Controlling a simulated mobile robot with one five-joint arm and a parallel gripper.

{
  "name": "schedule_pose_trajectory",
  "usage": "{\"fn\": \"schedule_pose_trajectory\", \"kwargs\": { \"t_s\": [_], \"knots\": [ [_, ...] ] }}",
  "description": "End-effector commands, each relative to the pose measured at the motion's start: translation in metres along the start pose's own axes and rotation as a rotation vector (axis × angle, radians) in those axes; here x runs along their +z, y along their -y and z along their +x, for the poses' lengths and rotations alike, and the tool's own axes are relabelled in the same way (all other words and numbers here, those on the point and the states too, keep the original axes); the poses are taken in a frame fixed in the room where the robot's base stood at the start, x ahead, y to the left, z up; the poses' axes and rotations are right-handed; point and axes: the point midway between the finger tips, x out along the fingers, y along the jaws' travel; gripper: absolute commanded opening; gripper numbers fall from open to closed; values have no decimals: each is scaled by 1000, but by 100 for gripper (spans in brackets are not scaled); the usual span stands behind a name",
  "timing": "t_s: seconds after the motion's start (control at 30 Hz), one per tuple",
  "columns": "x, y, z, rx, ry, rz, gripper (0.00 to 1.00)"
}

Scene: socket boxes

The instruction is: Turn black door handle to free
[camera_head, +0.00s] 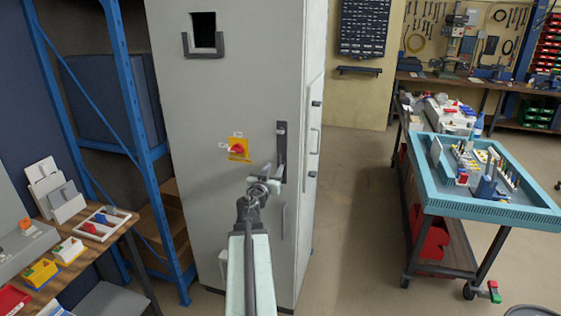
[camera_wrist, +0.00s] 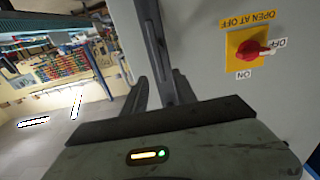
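The black door handle (camera_head: 281,152) is a long upright lever on a dark plate near the right edge of the grey cabinet's front. My gripper (camera_head: 275,182) is at its lower part. In the wrist view the handle (camera_wrist: 153,38) runs down between the two dark fingertips of my gripper (camera_wrist: 160,90). The fingers stand apart, one on each side of it; firm contact cannot be made out. The handle's lower end is hidden behind my gripper.
A red rotary switch on a yellow plate (camera_head: 238,149) sits left of the handle; its knob (camera_wrist: 250,48) points towards the OFF label. A blue shelf rack (camera_head: 135,110) and a workbench (camera_head: 85,250) are at left. A teal-topped cart (camera_head: 440,205) stands right, beyond clear floor.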

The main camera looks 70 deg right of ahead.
Motion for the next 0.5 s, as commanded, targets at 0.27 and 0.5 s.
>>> {"fn": "schedule_pose_trajectory", "kwargs": {
  "t_s": [0.27, 0.5],
  "knots": [
    [0, 1, 39, 2, 1, 0, 34],
    [0, 1, 76, 2, 1, -1, 34]
  ]
}}
